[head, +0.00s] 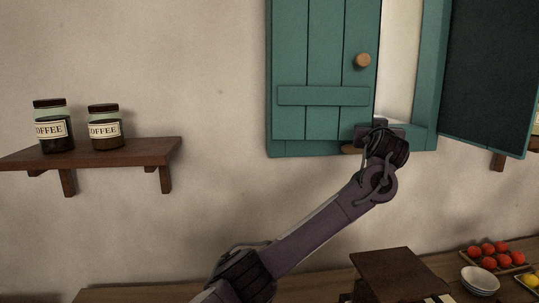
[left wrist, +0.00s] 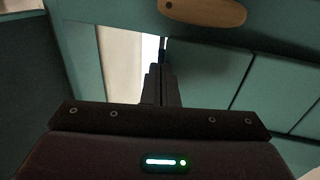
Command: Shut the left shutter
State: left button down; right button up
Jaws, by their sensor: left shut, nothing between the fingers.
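The left shutter (head: 322,55) is a teal plank panel with a round wooden knob (head: 362,60). It lies across the left half of the window, close to the frame; I cannot tell if it is fully flush. My left gripper (head: 377,128) is at its lower right corner, in front of the opening's bottom edge; contact is unclear. In the left wrist view, the shut, empty fingers (left wrist: 161,85) point at the bright gap beside the planks (left wrist: 207,75). A wooden piece on the lower frame (left wrist: 203,10) shows there too. My right gripper is out of view.
The right shutter (head: 488,70) stands open at the right, its dark face showing. A wall shelf (head: 110,150) with two coffee jars is at the left. Below are a dark wooden stand (head: 400,272), a white bowl (head: 480,279) and a tray of red fruit (head: 493,256).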

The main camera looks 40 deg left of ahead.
pick_arm(q)
jog(key=x, duration=0.1)
jog(key=p+x, duration=0.1)
jog(key=x, duration=0.2)
jog(key=shift+s+a+r+p, duration=0.1)
jog(key=shift+a+r+p, duration=0.2)
jog(key=shift+a+p, duration=0.05)
